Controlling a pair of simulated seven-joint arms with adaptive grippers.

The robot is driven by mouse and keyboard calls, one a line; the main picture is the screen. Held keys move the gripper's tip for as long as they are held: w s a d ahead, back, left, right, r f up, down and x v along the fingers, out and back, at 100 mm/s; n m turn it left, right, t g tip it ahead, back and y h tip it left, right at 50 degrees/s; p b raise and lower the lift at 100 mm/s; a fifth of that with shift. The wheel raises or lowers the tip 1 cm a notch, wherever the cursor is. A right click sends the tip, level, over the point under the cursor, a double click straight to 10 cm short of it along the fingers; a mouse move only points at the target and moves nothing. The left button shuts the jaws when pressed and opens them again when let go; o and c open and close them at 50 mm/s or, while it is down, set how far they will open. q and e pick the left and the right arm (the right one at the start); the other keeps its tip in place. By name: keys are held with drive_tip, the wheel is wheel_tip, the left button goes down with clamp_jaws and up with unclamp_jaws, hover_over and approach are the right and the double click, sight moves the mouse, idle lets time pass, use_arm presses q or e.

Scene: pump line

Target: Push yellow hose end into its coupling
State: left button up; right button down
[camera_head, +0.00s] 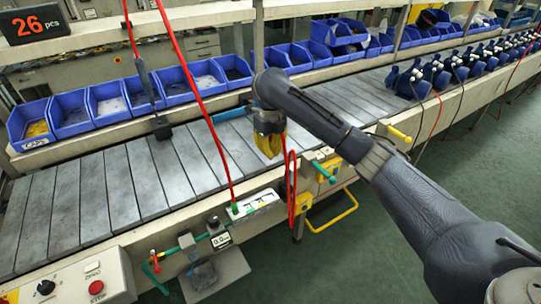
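My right gripper (270,143) points down over the conveyor's near side, at the end of my grey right arm. Yellow shows at its fingertips; I cannot tell whether that is finger or a held piece, or whether the fingers are open. A yellow cylindrical piece (399,134) sticks out from the conveyor's near rail, right of the gripper; it may be the hose end or a coupling. A teal piece (323,171) sits on the rail, nearer the gripper. A red hose loop (292,190) hangs just below the gripper. My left gripper is not in view.
A slatted conveyor (110,190) runs across, with blue bins (70,113) behind it and several dark blue pumps (410,82) at the far right. A red hose (205,110) hangs to a white fixture (256,203). A yellow bar (340,222) juts out below the rail.

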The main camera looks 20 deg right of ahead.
drive_tip(key=shift+r, duration=0.85)
drive_tip(key=shift+r, duration=0.15)
